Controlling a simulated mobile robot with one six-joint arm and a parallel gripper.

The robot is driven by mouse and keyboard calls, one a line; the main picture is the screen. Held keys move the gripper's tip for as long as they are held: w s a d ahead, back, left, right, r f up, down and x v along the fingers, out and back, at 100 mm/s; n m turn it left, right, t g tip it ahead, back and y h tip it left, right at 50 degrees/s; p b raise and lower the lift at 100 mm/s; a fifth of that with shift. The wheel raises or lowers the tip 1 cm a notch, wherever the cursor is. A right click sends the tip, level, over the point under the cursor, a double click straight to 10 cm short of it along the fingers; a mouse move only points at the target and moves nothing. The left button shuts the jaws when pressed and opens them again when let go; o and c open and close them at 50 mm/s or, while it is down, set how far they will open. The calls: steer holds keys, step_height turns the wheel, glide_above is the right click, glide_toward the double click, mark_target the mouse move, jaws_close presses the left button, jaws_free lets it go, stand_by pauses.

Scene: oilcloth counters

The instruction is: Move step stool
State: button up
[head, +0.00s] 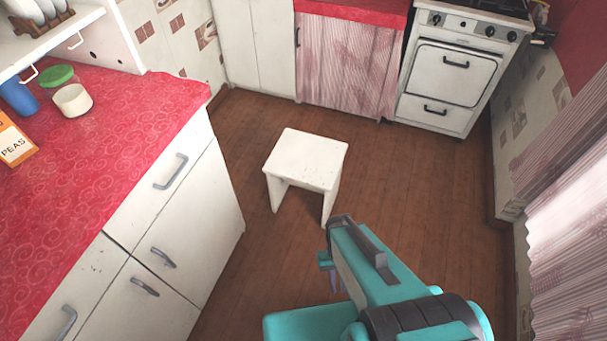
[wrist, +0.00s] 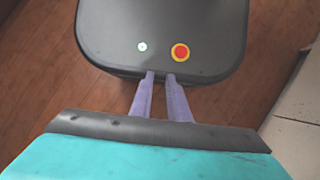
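The white step stool (head: 307,158) stands upright on the brown wooden floor in the middle of the head view. Its square top and splayed legs show, with small worn marks on the top. My gripper (head: 333,284) is in front of the stool, nearer to me, and apart from it; my teal arm partly hides it in the head view. In the wrist view, the two purple fingers of my gripper (wrist: 160,74) point toward my own dark base, with a narrow gap and nothing between them. The stool is not in the wrist view.
A white cabinet (head: 160,260) with a red patterned counter (head: 120,135) runs along the left. A white stove (head: 452,80) and a pink curtained cupboard (head: 348,60) stand at the back. A curtain (head: 570,200) hangs at the right. Floor (head: 430,200) right of the stool is clear.

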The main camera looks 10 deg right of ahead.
step_height(320, 180, up, 15)
steer(key=p, duration=1.3)
steer(key=shift+f+p, duration=0.15)
steer(key=shift+p, duration=0.15)
jaws_close()
